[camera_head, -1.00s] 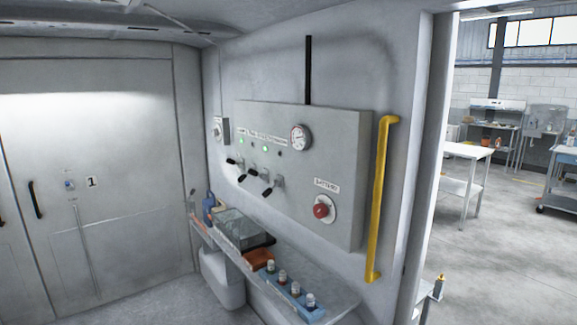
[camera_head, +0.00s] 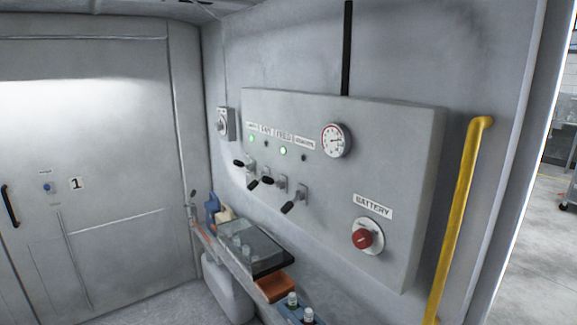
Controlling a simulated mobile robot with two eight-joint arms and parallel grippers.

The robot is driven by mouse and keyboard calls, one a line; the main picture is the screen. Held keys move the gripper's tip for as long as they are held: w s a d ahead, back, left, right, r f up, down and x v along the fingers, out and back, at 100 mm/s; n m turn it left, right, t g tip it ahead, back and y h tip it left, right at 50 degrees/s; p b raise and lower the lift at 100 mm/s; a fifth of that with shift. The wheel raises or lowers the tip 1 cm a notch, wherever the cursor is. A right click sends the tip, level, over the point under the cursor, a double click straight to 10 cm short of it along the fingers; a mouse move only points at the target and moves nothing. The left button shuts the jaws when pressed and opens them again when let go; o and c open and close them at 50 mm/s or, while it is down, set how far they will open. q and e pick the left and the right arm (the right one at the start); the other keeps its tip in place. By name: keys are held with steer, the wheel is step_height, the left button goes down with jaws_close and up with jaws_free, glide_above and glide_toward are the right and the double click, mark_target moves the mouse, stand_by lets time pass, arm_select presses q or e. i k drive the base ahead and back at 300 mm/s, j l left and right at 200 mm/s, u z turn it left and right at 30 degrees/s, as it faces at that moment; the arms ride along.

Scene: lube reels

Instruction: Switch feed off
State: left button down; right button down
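A grey control panel (camera_head: 405,130) is on the wall. It carries a row of black-handled levers: one at the left (camera_head: 241,163), one beside it (camera_head: 256,182), one in the middle (camera_head: 270,180) and one at the right (camera_head: 290,206). Small labels sit above them, too small to read surely, with indicator lamps; two glow green, at the left (camera_head: 251,139) and in the middle (camera_head: 283,151). A dial gauge (camera_head: 336,140) is at the upper right. A red knob (camera_head: 362,239) sits under a BATTERY label (camera_head: 373,206). Neither of my grippers is in view.
A yellow grab bar (camera_head: 460,205) stands right of the panel by the door opening. Below, a narrow shelf holds a clear-lidded box (camera_head: 247,245), an orange tray (camera_head: 275,288) and small bottles (camera_head: 292,299). A small rotary switch (camera_head: 224,123) is on the wall at left.

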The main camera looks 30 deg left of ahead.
mark_target(268, 180)
steer(key=i+j, duration=0.3)
steer(key=j, duration=0.15)
steer(key=i+j+z, duration=0.1)
steer(key=i+j, duration=0.55)
steer(key=j, duration=0.2)
